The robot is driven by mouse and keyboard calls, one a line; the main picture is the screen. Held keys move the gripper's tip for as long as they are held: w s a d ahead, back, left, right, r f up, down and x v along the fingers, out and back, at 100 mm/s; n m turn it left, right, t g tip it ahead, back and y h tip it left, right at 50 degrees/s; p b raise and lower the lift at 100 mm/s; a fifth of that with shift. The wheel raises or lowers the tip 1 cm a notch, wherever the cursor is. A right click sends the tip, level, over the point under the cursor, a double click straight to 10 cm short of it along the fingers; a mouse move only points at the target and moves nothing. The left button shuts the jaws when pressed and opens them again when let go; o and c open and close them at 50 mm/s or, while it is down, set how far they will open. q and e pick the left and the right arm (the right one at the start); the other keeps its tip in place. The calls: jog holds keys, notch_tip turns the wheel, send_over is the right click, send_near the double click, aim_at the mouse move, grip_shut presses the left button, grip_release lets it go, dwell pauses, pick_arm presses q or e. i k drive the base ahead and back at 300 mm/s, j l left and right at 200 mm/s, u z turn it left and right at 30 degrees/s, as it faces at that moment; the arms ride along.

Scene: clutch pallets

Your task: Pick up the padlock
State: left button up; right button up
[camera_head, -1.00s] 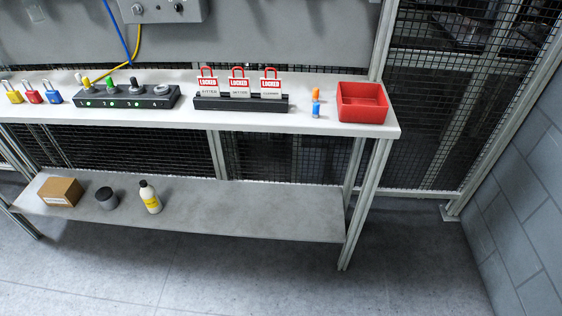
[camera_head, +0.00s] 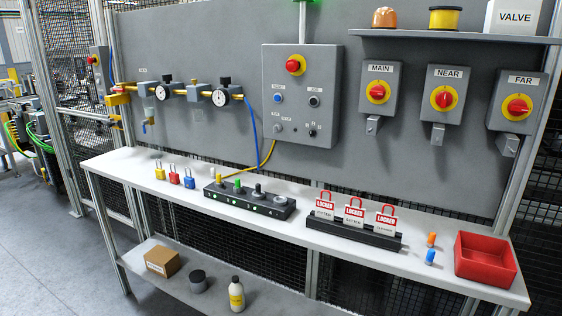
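Three padlocks stand in a row on the left part of the white bench top. They are a yellow padlock (camera_head: 160,173), a red padlock (camera_head: 174,177) and a blue padlock (camera_head: 189,181), each with its shackle up. Three red-and-white tags marked LOCKED (camera_head: 354,213) stand in a black rack (camera_head: 372,237) further right; their red loops look like padlock shackles or hasps. Neither of my grippers shows in the head view.
The bench (camera_head: 130,168) also holds a black block with knobs (camera_head: 249,203), orange and blue small items (camera_head: 431,248) and a red bin (camera_head: 487,259). Switch boxes MAIN (camera_head: 379,90), NEAR and FAR hang on the panel behind. A lower shelf carries a box (camera_head: 162,261) and bottle.

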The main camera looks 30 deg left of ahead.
aim_at(174, 177)
jog(key=u, duration=1.55)
jog(key=i+j+z, duration=0.45)
jog(key=i+j, duration=0.15)
jog(key=i, duration=0.45)
jog(key=i+j+z, duration=0.45)
jog(key=i+j, duration=0.45)
